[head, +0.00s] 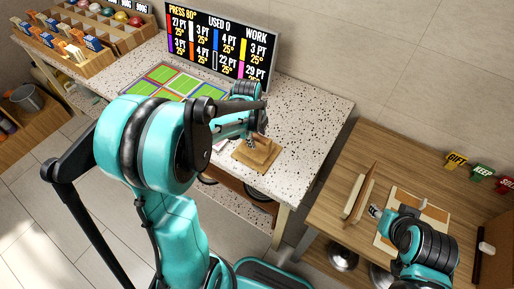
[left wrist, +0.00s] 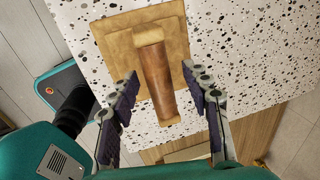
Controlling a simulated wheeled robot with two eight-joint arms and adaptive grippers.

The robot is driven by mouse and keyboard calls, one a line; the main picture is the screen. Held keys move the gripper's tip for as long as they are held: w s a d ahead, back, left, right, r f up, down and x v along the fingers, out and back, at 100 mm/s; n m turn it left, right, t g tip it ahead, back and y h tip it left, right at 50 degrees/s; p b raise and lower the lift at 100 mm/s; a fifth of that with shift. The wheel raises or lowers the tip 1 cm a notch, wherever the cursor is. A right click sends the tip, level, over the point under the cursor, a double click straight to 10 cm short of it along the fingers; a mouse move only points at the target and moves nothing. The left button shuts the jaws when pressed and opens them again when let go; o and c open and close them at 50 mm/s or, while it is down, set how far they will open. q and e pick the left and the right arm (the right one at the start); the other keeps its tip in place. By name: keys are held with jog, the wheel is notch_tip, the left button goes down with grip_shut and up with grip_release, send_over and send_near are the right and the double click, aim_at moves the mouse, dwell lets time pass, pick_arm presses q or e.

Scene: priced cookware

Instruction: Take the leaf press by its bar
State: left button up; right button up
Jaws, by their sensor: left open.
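The leaf press (head: 262,157) is a light-wood block on the speckled counter, partly hidden by my left arm in the head view. In the left wrist view the press (left wrist: 178,32) shows a stepped square base and a darker round wooden bar (left wrist: 158,80). My left gripper (head: 251,143) is over the press. In the left wrist view my left gripper (left wrist: 163,92) is open, with one finger on each side of the bar and gaps between them. My right gripper (head: 375,211) is small at the wooden table on the right; its fingers are unclear.
A price screen (head: 222,45) stands at the back of the speckled counter (head: 318,110). Green panels (head: 172,82) lie left of the press. The wooden table (head: 335,190) holds upright boards (head: 358,196) and a pale board near my right arm. The counter right of the press is clear.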

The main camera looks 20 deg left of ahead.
pick_arm(q)
jog(key=shift+w+f, duration=0.1)
jog(key=shift+f, duration=0.3)
jog(key=shift+r, duration=0.1)
grip_shut()
jog(key=shift+r, duration=0.1)
